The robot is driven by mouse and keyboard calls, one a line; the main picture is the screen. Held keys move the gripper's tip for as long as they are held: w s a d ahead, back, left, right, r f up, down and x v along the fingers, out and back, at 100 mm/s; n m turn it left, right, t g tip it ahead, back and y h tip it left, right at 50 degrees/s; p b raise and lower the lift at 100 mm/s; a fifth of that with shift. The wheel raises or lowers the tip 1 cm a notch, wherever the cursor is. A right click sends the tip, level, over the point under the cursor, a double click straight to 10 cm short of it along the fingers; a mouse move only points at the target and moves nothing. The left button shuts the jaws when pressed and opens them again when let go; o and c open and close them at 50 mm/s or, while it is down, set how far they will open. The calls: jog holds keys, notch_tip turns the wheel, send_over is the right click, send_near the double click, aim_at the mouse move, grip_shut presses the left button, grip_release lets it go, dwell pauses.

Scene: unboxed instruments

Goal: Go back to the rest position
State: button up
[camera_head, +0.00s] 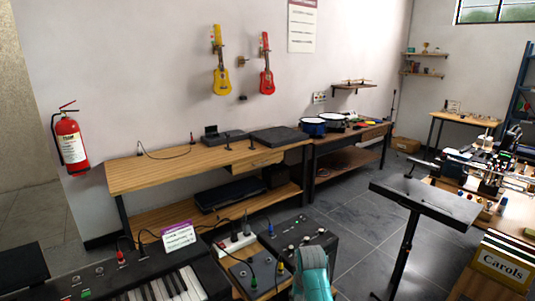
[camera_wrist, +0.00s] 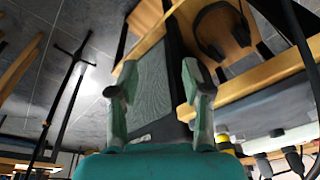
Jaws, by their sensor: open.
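My gripper (camera_wrist: 152,82) shows in the wrist view with its two grey-green fingers spread apart and nothing between the tips. Behind the gap is a dark grey textured panel (camera_wrist: 152,85), apart from the fingers as far as I can tell. In the head view my teal arm part rises at the bottom edge, right of the keyboard (camera_head: 160,288) and in front of a dark box with knobs (camera_head: 308,240). The gripper's fingers cannot be made out in the head view.
A black music stand (camera_head: 425,200) stands on the right, near a cluttered table (camera_head: 518,210) and a crate marked Carols (camera_head: 502,268). A wooden bench (camera_head: 150,175) runs along the wall. Headphones (camera_wrist: 222,32) lie on wood in the wrist view. Grey floor (camera_head: 350,225) lies open mid-room.

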jog(key=s+d+f+t, duration=0.3)
jog(key=s+f, duration=1)
jog(key=f, duration=0.2)
jog(key=s+d+f+t, duration=0.2)
jog(key=s+t, duration=0.1)
jog(key=s, duration=1.6)
jog(key=s+d+r+n+t, duration=0.1)
jog(key=s+r+t, duration=0.1)
jog(key=s+r, duration=0.5)
jog(key=s+d+r+t, duration=0.1)
jog(key=s+r, duration=0.2)
jog(key=s, duration=0.7)
jog(key=s+r+t, duration=0.1)
jog(key=s+r, duration=0.4)
jog(key=r, duration=0.4)
jog(key=s+r+t, duration=0.2)
jog(key=s+r, duration=0.3)
jog(key=r, duration=0.4)
jog(key=shift+s+d, duration=0.25)
jog(key=shift+s, duration=0.05)
jog(key=shift+c, duration=0.3)
jog(key=shift+c, duration=0.4)
